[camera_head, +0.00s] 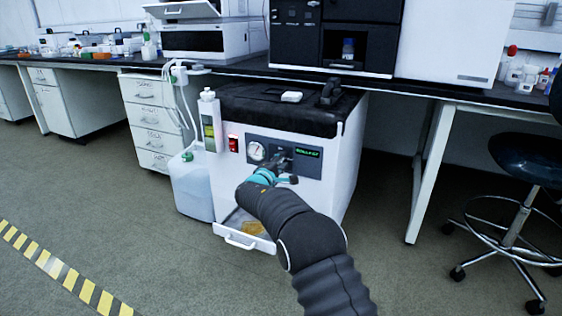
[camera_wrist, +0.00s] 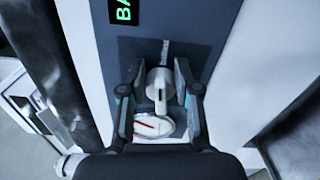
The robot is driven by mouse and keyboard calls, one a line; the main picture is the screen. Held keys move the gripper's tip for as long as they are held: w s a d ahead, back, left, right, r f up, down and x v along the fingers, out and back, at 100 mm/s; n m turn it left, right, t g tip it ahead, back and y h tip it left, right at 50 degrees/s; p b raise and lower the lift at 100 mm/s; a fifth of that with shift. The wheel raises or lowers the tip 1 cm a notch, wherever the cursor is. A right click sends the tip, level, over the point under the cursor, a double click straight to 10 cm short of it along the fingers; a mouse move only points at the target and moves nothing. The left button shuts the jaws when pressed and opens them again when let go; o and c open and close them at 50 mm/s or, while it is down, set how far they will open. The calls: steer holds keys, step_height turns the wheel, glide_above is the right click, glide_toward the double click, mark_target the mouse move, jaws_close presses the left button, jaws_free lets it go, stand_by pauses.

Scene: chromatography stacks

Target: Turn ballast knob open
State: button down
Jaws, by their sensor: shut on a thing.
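The ballast knob (camera_wrist: 160,90) is a pale round knob with a bar-shaped grip on the dark front panel of the white pump unit. In the wrist view it sits between the two fingers of my gripper (camera_wrist: 161,88), which is shut on it. A short light mark shows on the panel beside the knob. In the head view my gripper (camera_head: 281,162) reaches the panel and hides most of the knob. A round white gauge (camera_head: 256,151) is left of the knob; it also shows in the wrist view (camera_wrist: 152,127). A green-lit display (camera_head: 308,153) is to the right.
A red switch (camera_head: 233,144) is left of the panel. A pale jug (camera_head: 191,186) with tubes stands beside the unit. An open tray (camera_head: 249,241) sticks out low at its front. A bench leg (camera_head: 428,175) and a stool (camera_head: 530,160) are at the right. The floor in front is clear.

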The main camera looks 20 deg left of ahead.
steer(key=shift+f+m, duration=0.2)
steer(key=shift+m, duration=0.6)
steer(key=c, duration=1.2)
jaws_free()
steer(key=s, duration=1.2)
steer(key=shift+a, duration=0.45)
